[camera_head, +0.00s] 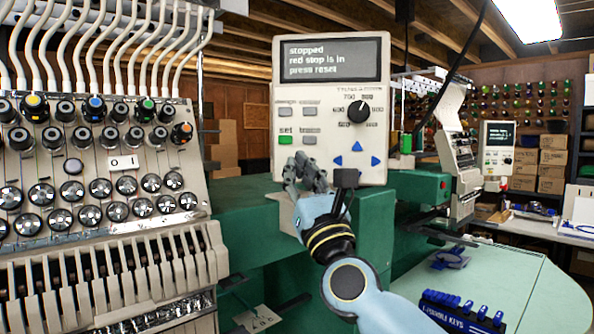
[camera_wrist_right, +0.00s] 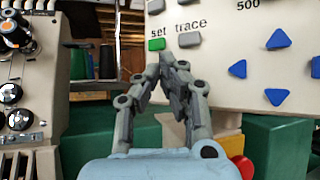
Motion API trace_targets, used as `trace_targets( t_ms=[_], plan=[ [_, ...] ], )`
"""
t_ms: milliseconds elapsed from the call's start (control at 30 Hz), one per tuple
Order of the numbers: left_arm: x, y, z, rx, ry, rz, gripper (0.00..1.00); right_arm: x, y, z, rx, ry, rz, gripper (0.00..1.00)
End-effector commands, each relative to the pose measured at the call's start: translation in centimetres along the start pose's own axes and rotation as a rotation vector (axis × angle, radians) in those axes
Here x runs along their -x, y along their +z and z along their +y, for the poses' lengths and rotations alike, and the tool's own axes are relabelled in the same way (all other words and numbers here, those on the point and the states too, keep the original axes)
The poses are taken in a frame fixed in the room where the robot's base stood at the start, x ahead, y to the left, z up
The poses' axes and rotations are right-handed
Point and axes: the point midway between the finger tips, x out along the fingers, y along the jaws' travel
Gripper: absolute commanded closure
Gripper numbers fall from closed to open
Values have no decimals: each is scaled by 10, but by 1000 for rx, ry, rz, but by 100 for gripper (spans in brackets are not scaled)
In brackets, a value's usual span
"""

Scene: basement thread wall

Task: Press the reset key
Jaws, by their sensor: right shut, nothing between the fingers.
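The control panel (camera_head: 328,164) is cream, and its screen (camera_head: 328,60) reads "stopped / red stop is in / press reset". A green key (camera_head: 285,140) sits under the label "set", with a grey key (camera_head: 310,140) under "trace". Two more grey keys (camera_head: 283,112) sit above them; their labels are too blurred for me to read surely. I see no key plainly marked reset. My right gripper (camera_head: 300,166) is shut and empty in front of the panel's lower left. In the wrist view its fingertips (camera_wrist_right: 173,58) appear between the green key (camera_wrist_right: 156,44) and the grey trace key (camera_wrist_right: 190,40); contact cannot be told. My left gripper is out of view.
A red button (camera_wrist_right: 243,166) shows at the wrist view's lower right. A black dial (camera_head: 358,112) and blue arrow keys (camera_head: 356,147) are on the panel. The thread-tension unit (camera_head: 100,160) stands at left. A pale green table (camera_head: 535,290) with blue items lies at right.

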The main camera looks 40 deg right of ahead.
Motion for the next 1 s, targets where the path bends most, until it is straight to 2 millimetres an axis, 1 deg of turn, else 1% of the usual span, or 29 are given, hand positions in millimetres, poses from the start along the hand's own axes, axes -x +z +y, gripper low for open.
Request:
trace_targets(
  t_ms=[1000],
  plan=[
    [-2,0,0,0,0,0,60,-7,-4,-5,1,0,-1,100]
  ],
)
